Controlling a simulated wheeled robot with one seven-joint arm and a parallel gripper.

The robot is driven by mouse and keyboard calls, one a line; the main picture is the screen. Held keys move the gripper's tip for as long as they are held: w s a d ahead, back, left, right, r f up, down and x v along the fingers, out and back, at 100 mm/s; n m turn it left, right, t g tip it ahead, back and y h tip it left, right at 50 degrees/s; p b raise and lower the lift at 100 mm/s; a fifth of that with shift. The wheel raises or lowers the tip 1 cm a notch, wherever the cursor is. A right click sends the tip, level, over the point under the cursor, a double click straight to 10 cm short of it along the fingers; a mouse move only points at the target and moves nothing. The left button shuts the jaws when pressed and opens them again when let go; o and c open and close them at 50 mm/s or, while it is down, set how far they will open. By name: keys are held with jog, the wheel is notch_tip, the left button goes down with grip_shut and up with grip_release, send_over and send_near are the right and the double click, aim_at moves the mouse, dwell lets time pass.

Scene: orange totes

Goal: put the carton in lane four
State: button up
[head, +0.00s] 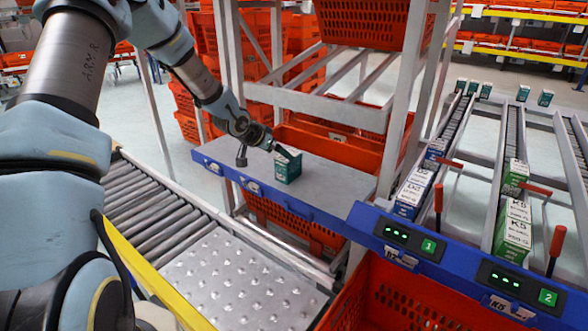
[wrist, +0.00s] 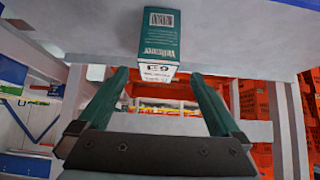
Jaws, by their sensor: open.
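A green carton (head: 287,168) stands upright on the grey shelf (head: 335,168) with a blue front edge. In the wrist view the carton (wrist: 158,38) appears at the top, lettered on its faces, just beyond and between my fingertips. My gripper (head: 280,150) is at the carton's top left in the head view. In the wrist view my gripper (wrist: 158,76) has its two green fingers apart, with nothing held between them. Whether a finger touches the carton is unclear. Displays numbered 1 (head: 428,245) and 2 (head: 547,297) mark two lanes; no lane marked four shows.
Roller lanes (head: 455,135) at the right hold several cartons, with red levers (head: 557,245) near their fronts. An orange tote (head: 385,295) sits below. A roller conveyor (head: 160,215) runs at the left. Metal uprights (head: 403,100) stand right of the shelf.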

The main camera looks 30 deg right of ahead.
jog(key=x, duration=0.5)
jog(key=shift+d+p, duration=0.2)
jog(key=shift+p, duration=0.2)
jog(key=shift+p+x, duration=1.1)
jog(key=shift+x, duration=1.55)
grip_shut()
